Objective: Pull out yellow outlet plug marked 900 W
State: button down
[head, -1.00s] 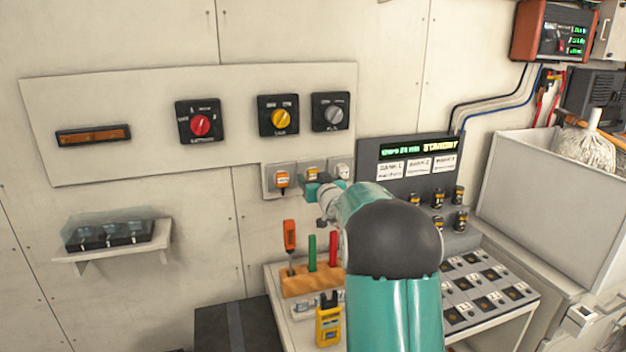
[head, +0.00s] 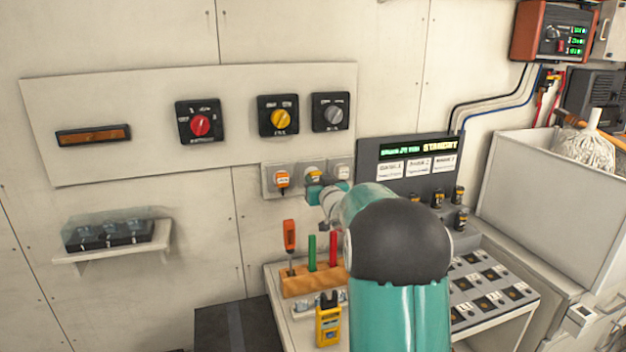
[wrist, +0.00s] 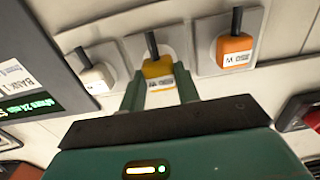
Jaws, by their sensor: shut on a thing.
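The yellow plug (wrist: 157,69) sits in front of the middle plate of a row of three outlets in the wrist view. A dark cord stands at its upper end. Its white label is upside down and too small to read surely. It also shows in the head view (head: 312,175), partly covered by my gripper (head: 322,190). My gripper (wrist: 158,80) is shut on the yellow plug, one green finger on each side. I cannot tell whether the plug is fully seated. An orange plug (wrist: 235,50) and a white plug (wrist: 96,78) are in the neighbouring outlets.
A dark display panel (head: 410,160) is right of the outlets. A wall board (head: 230,110) with several switches is above. A tool block (head: 312,283) with upright tools and a yellow meter (head: 328,325) are below. A small shelf (head: 110,245) is at the left.

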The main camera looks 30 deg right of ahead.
aim_at(317, 180)
jog(key=shift+v, duration=2)
